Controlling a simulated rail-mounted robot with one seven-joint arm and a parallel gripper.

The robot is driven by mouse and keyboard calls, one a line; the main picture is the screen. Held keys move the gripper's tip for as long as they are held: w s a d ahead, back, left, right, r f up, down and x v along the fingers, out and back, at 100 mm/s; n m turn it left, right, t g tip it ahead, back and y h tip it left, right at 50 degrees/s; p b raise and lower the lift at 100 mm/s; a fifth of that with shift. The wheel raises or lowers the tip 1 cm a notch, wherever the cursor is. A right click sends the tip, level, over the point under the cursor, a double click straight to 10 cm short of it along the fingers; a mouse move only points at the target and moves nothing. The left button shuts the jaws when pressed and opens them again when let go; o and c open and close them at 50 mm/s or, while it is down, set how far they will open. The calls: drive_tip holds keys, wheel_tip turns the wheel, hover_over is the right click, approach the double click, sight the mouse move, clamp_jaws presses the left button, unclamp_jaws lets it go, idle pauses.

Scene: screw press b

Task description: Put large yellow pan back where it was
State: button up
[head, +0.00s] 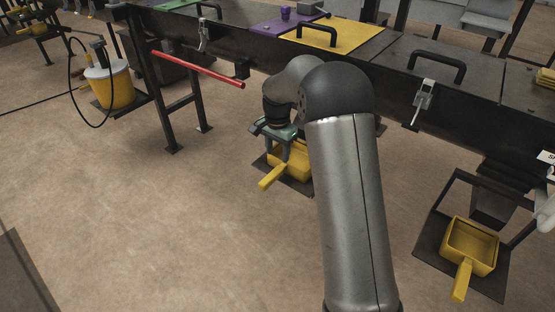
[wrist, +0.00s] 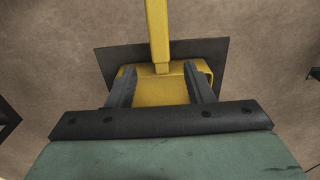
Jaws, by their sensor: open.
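A yellow pan (head: 303,156) with a straight handle (head: 271,177) sits on a dark plate on the floor, under the bench. My gripper (head: 284,150) is just above or at this pan, pointing down, and partly hides it. In the wrist view the pan (wrist: 160,92) lies between the two open, spread fingers of my gripper (wrist: 159,70). Its handle (wrist: 158,30) runs away from me, beyond the fingertips. I cannot tell whether the fingers touch the pan. A second yellow pan (head: 474,238) sits on another dark plate at the right. I cannot tell which pan is the larger.
The dark plate (wrist: 208,48) shows around the nearer pan. A long bench (head: 400,85) with black handles and latches stands behind. A red bar (head: 198,70) juts out at the left. A yellow and white bucket (head: 108,85) with a hose stands far left. The floor in front is clear.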

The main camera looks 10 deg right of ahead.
drive_tip(key=s+r+n, duration=0.2)
drive_tip(key=s+r, duration=0.2)
drive_tip(key=s, duration=0.4)
drive_tip(key=s+r+n, duration=0.2)
drive_tip(key=s+r, duration=0.2)
drive_tip(key=s, duration=0.3)
drive_tip(key=s+f+n, duration=0.2)
drive_tip(key=s+n, duration=0.4)
drive_tip(key=s, duration=1.5)
drive_tip(key=shift+s+f+g, duration=0.25)
drive_tip(key=shift+s+g, duration=0.05)
drive_tip(key=shift+g, duration=0.1)
drive_tip(key=shift+d, duration=0.1)
wheel_tip(320, 180, up, 13)
drive_tip(key=p, duration=1.2)
drive_tip(key=shift+a+r+p, duration=0.2)
drive_tip(key=shift+a+p, duration=0.15)
drive_tip(key=shift+c, duration=0.4)
